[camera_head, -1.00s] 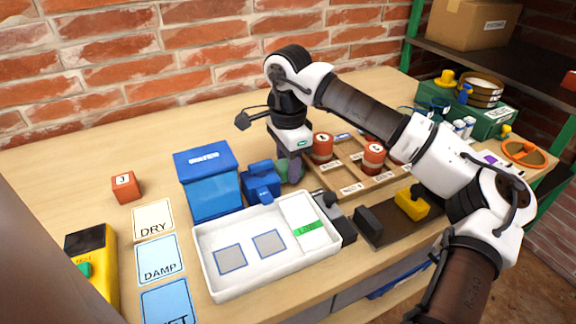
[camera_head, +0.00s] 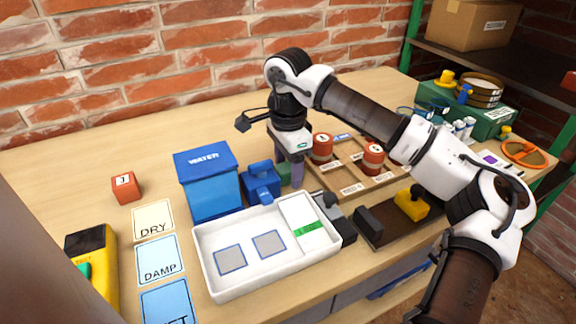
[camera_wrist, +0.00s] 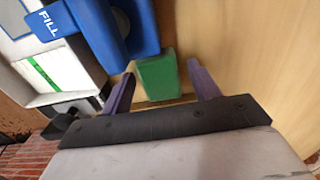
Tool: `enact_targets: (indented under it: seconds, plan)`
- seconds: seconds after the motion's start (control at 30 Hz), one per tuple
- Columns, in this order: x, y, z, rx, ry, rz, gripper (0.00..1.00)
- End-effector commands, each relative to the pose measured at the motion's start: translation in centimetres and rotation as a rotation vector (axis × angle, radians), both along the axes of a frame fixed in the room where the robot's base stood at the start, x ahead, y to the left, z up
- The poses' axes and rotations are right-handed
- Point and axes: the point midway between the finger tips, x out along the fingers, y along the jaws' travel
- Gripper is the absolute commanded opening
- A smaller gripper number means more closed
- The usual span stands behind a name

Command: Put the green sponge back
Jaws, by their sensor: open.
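The green sponge (camera_wrist: 158,76) lies on the bench between the two purple fingers of my gripper (camera_wrist: 160,85) in the wrist view. A gap shows on each side of it, so the fingers are open around it without gripping. In the head view my gripper (camera_head: 291,172) points down beside the blue fill container, and a sliver of the green sponge (camera_head: 283,174) shows at its left. Most of the sponge is hidden there by the finger and the blue container.
A blue container (camera_head: 262,183) stands close beside the sponge; it also shows in the wrist view (camera_wrist: 112,30). A white tray (camera_head: 205,262) with two grey squares lies in front. A blue water box (camera_head: 212,190) stands left. A wooden rack (camera_head: 318,184) with red weights is right.

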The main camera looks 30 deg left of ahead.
Motion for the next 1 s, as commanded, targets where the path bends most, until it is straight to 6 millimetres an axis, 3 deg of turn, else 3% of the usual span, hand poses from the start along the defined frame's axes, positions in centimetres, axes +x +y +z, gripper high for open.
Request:
enact_targets:
  seconds: [0.5,0.7,1.0]
  plan:
    - [0.0,0.0,10.1,-0.001,-0.003,-0.001,0.61]
    - [0.0,0.0,11.6,0.000,-0.001,0.000,0.61]
    - [0.0,0.0,11.7,0.000,-0.001,0.000,0.61]
